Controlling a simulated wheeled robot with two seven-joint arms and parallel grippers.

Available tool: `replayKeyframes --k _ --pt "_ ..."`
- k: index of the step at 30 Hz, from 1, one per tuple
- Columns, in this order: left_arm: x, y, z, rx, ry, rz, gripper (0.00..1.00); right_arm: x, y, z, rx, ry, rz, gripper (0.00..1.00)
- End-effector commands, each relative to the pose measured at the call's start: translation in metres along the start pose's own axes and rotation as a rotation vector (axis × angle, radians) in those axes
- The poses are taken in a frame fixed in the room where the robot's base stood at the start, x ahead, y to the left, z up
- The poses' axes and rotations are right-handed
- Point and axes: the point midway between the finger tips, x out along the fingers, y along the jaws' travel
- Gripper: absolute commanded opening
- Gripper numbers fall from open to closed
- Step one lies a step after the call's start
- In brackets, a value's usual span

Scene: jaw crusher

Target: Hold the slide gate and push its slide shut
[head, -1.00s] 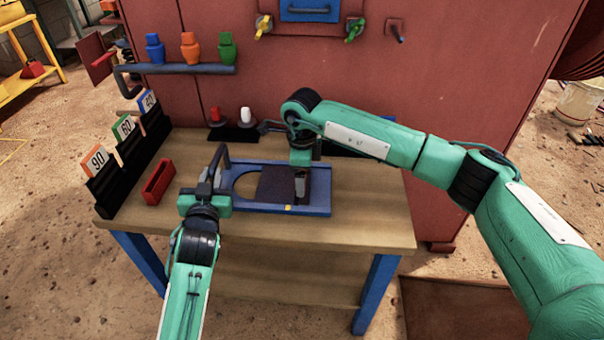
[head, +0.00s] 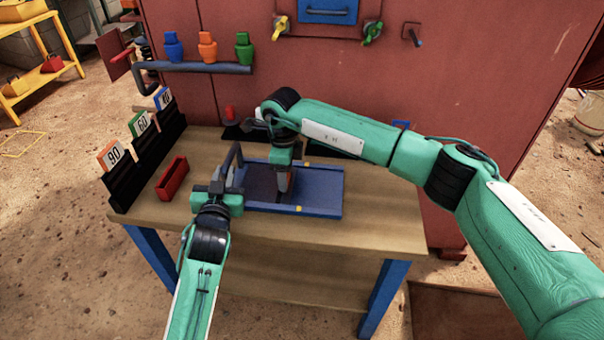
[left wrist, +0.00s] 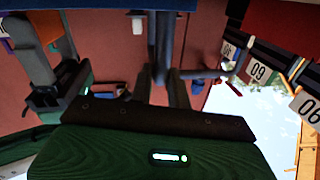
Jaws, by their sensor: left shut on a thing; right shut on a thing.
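The slide gate (head: 325,190) is a flat blue frame lying on the wooden table. Its dark slide (head: 261,182) is at the left part of the frame, and no round opening shows. My left gripper (head: 222,182) is shut on the dark upright handle (head: 238,157) at the gate's left end. The handle also shows between the fingers in the left wrist view (left wrist: 161,45). My right gripper (head: 284,182) points down, shut on the slide's upright grip, which it mostly hides.
A red tray (head: 172,179) and black racks with number cards 90, 60 and 40 (head: 114,156) stand left of the gate. A red crusher wall (head: 450,90) with a dark rail (head: 205,68) rises behind. The table's right end (head: 385,215) is clear.

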Motion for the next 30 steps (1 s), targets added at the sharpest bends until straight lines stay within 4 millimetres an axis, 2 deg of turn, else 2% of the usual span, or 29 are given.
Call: replayKeyframes --k 3,12,13,15,16,25,30 --pt "0.000 0.001 -0.001 -0.002 0.001 0.002 0.00 0.000 0.002 0.009 -0.004 -0.003 0.001 0.14" --pt "0.000 0.003 -0.001 -0.003 0.002 0.005 0.00 0.000 0.003 0.011 -0.005 -0.006 0.001 0.13" --pt "0.000 0.003 -0.001 -0.003 0.002 0.005 0.00 0.000 0.003 0.011 -0.005 -0.006 0.001 0.60" --pt "0.000 0.003 -0.001 -0.003 0.002 0.005 0.00 0.000 0.002 0.011 -0.004 -0.005 0.001 0.74" --pt "0.000 0.003 -0.001 -0.003 0.002 0.005 0.00 0.000 0.002 0.010 -0.004 -0.005 0.001 0.76" --pt "0.000 0.001 -0.001 -0.001 0.001 0.001 0.00 -0.002 0.001 0.009 -0.002 -0.002 -0.001 0.76" --pt "0.000 0.000 -0.001 -0.001 0.001 0.000 0.00 -0.022 0.000 0.009 -0.002 -0.004 -0.002 0.76"
